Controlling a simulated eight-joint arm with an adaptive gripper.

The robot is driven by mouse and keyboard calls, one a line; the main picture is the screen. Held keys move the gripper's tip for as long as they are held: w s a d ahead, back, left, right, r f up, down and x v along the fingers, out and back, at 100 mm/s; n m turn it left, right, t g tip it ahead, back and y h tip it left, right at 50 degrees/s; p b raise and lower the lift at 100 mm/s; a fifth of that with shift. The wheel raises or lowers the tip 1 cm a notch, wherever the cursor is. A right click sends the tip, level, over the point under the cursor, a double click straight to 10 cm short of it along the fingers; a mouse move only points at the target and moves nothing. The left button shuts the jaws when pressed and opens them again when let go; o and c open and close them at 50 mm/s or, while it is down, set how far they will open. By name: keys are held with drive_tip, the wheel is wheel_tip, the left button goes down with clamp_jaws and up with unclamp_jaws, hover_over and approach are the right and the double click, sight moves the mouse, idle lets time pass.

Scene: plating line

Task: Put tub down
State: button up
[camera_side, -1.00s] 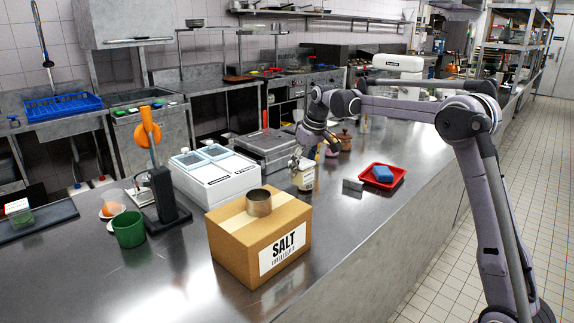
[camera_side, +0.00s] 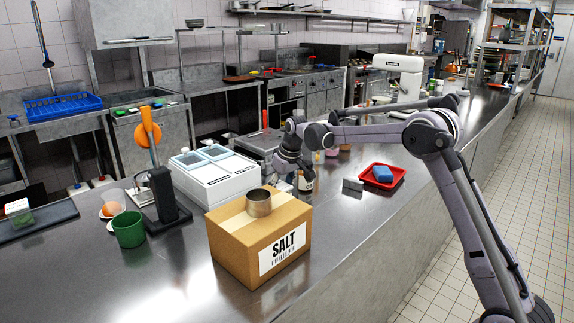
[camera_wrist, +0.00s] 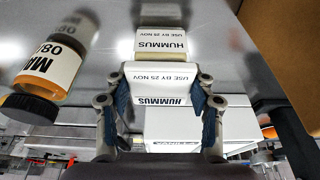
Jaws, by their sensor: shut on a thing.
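My gripper (camera_wrist: 163,108) is shut on a white tub (camera_wrist: 160,80) with a printed label reading HUMMUS and a use-by date, held between the two blue-padded fingers in the wrist view. I cannot tell whether the tub touches the counter. In the side view my gripper (camera_side: 281,166) is low over the counter, behind the cardboard box and right of the white lidded unit.
A dark-lidded jar (camera_wrist: 52,70) stands close beside the gripper; it also shows in the side view (camera_side: 306,181). The SALT box (camera_side: 262,240) carries a metal ring (camera_side: 258,203). The white unit (camera_side: 214,176) and a red tray (camera_side: 398,180) flank the gripper.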

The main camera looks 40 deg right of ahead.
drive_tip(key=o, duration=1.3)
drive_tip(key=shift+f, duration=0.15)
drive_tip(key=v, duration=1.1)
drive_tip(key=s+a+r, duration=0.4)
drive_tip(key=s, duration=0.3)
drive_tip(key=s+a+f+t, duration=0.1)
drive_tip(key=s+a+f, duration=0.1)
drive_tip(key=s, duration=0.5)
drive_tip(key=s+a+f+t, duration=0.1)
drive_tip(key=s+a+f, duration=0.2)
drive_tip(key=s, duration=0.5)
drive_tip(key=s+a+f+t, duration=0.1)
drive_tip(key=s+a+f, duration=0.2)
drive_tip(key=s, duration=0.5)
drive_tip(key=shift+a+f+t, duration=0.25)
drive_tip(key=shift+f+t, duration=0.15)
drive_tip(key=shift+f, duration=0.45)
